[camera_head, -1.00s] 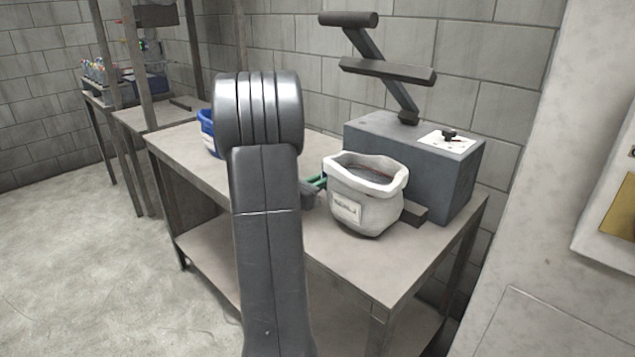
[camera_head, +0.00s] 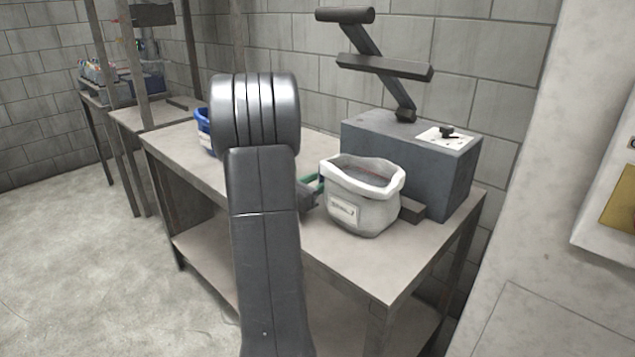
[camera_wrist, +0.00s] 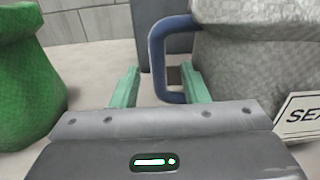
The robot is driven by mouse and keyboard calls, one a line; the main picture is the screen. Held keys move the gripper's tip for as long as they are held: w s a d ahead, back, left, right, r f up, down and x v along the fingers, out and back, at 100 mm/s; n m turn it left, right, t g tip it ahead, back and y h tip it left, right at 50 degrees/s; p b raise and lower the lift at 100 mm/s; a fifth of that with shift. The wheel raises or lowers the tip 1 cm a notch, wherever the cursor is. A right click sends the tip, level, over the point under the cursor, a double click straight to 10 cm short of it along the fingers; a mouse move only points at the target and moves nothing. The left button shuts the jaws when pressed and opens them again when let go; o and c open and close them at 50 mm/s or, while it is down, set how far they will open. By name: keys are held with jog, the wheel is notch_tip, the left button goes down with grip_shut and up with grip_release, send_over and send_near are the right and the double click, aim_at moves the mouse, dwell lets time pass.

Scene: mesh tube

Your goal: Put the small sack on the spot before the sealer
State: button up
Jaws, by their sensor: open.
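A white open-topped sack (camera_head: 360,205) with a label stands upright on the bench, in front of the grey box of the sealer (camera_head: 410,165). In the wrist view the sack (camera_wrist: 255,65) fills the right side, and its blue handle (camera_wrist: 157,60) loops out to the left. My gripper (camera_wrist: 163,85) is open, with its green fingers one on each side of the handle; contact cannot be made out. In the head view my gripper (camera_head: 312,186) is at the sack's left side, partly hidden by my arm. The spot itself cannot be made out.
A green sack (camera_wrist: 28,75) stands close to the left of my gripper in the wrist view. A blue container (camera_head: 204,130) is farther left on the bench (camera_head: 345,268). A dark block (camera_head: 412,210) sits beside the white sack. The bench's front right is clear.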

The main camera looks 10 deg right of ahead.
jog(key=shift+a, duration=0.1)
jog(key=p+v, duration=0.1)
jog(key=v, duration=1.2)
jog(key=shift+s+a, duration=0.2)
jog(key=shift+s, duration=0.05)
jog(key=shift+w+d, duration=0.1)
jog(key=b+x, duration=0.1)
jog(key=x, duration=1.2)
jog(key=shift+w+d, duration=0.15)
jog(key=shift+d, duration=0.1)
jog(key=shift+r, duration=0.25)
jog(key=shift+r+p, duration=0.1)
jog(key=shift+p, duration=0.2)
